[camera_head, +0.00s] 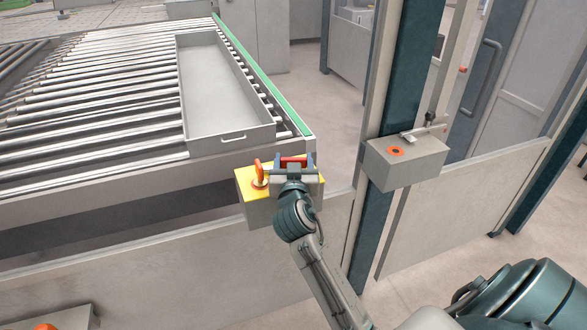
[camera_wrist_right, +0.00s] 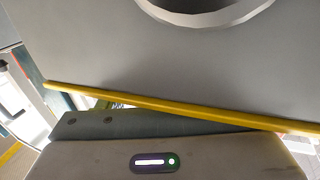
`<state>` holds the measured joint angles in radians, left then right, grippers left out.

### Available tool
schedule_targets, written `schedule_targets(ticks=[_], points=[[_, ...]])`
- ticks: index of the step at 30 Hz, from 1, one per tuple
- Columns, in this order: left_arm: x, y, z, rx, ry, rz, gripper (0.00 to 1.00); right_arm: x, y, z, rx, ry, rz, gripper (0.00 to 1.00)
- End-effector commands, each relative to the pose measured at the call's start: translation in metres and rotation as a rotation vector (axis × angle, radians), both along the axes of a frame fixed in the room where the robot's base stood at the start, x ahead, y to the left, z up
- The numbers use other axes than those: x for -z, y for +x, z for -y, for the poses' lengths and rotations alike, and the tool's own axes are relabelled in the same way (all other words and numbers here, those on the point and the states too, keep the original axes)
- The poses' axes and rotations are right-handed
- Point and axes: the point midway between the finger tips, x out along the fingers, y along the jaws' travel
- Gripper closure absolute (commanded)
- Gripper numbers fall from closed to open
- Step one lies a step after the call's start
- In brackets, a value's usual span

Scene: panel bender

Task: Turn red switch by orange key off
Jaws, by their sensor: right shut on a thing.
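A control box with a yellow top (camera_head: 243,184) and grey sides is fixed at the near right corner of the roller table. An orange key (camera_head: 259,173) stands upright at the left of its top. The red switch (camera_head: 293,161) is to the right of the key, partly hidden by my right gripper (camera_head: 295,164). The right gripper is shut on the red switch, with a finger at each side of it. In the right wrist view, a yellow edge (camera_wrist_right: 160,104) crosses a large grey surface; the switch cannot be made out there. My left gripper is out of view.
The roller table (camera_head: 90,110) carries a long grey tray (camera_head: 222,95) behind the control box, with a green strip (camera_head: 262,72) along its right edge. A grey box with an orange-red button (camera_head: 396,151) is on a dark post to the right. Grey panels (camera_head: 150,260) stand in front.

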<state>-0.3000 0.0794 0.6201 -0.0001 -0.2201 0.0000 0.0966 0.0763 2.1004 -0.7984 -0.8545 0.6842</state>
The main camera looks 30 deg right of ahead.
Motion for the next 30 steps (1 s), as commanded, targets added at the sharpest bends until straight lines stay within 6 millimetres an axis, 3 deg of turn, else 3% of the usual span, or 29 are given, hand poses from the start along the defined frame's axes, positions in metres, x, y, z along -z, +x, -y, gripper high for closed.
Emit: schedule_targets(ticks=[14, 15, 18, 30], points=[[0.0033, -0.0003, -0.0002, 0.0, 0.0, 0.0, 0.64, -0.0011, 0.0001, 0.0002, 0.021, -0.003, 0.001, 0.81], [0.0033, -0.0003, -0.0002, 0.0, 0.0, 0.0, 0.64, -0.0011, 0.0001, 0.0002, 0.021, -0.003, 0.001, 0.38], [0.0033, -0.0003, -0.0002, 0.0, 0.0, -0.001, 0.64, -0.001, 0.0002, 0.0001, 0.021, -0.002, 0.001, 0.19], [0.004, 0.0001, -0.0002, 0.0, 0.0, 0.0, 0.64, -0.0002, 0.0013, -0.0005, 0.019, -0.001, 0.0, 0.18]])
